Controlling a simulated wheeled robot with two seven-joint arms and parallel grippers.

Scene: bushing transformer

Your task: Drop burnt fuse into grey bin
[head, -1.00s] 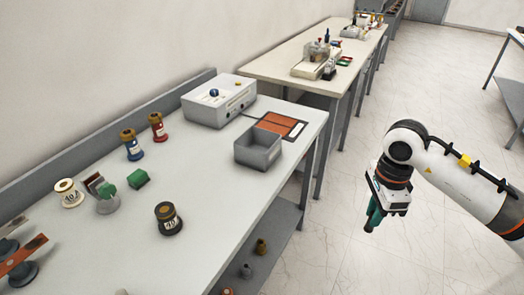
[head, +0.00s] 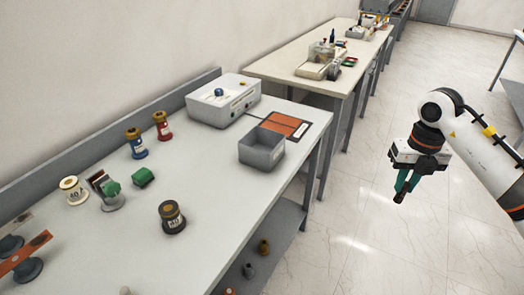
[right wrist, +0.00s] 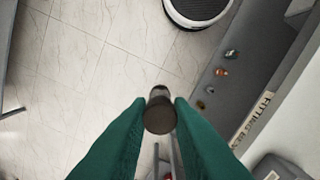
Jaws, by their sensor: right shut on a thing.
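My right gripper (head: 402,188) has green fingers and hangs over the open floor, to the right of the near table and apart from it. It is shut on a dark, small cylinder, the burnt fuse (right wrist: 159,114), whose round end shows between the fingertips in the right wrist view. My left gripper is not in view.
The near table (head: 225,185) also holds a white box with a blue knob (head: 222,100), an orange panel (head: 285,124), red and blue spools and a dark spool (head: 172,217). A lower shelf (head: 270,228) holds small parts. Floor is clear under my right gripper.

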